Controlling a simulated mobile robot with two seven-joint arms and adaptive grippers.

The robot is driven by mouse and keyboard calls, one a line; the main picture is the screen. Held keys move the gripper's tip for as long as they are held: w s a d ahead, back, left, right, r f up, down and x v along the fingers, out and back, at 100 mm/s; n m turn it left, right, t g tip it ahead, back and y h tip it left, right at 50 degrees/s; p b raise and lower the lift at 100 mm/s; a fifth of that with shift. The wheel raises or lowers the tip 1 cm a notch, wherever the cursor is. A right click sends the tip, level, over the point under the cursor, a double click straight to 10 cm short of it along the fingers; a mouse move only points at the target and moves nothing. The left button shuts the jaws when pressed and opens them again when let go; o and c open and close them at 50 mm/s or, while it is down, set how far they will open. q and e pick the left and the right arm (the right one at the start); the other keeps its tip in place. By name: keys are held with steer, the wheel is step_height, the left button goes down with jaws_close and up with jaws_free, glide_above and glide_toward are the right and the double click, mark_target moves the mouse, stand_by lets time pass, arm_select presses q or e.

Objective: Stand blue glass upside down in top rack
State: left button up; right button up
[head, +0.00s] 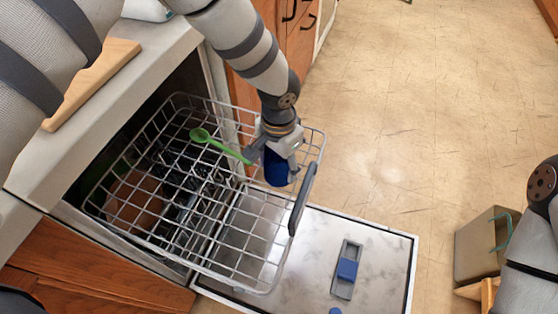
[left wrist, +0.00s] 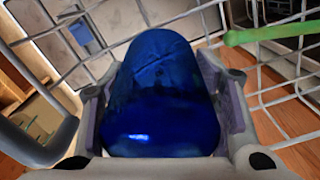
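The blue glass (head: 276,170) is between the fingers of my left gripper (head: 273,157), at the far right corner of the pulled-out top rack (head: 262,291). In the left wrist view the blue glass (left wrist: 160,85) fills the space between both finger pads, and a rounded, closed-looking end points away from the palm. The rack wires show behind it. I cannot tell whether the glass touches the rack floor. My right arm shows at the right edge of the head view, but its gripper is out of frame.
A green spoon (head: 203,137) lies in the rack beside my left gripper. A brown round item (head: 133,198) shows under the rack wires at the left. The open dishwasher door (head: 385,255) lies below. A wooden board (head: 95,82) is on the counter. A grey bin (head: 482,245) stands at right.

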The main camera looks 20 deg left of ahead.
arm_select(q)
steer(key=o, duration=0.5)
steer(key=shift+c, duration=0.2)
steer(key=shift+r, duration=0.1)
step_height(320, 180, up, 12)
steer(key=shift+f, duration=0.1)
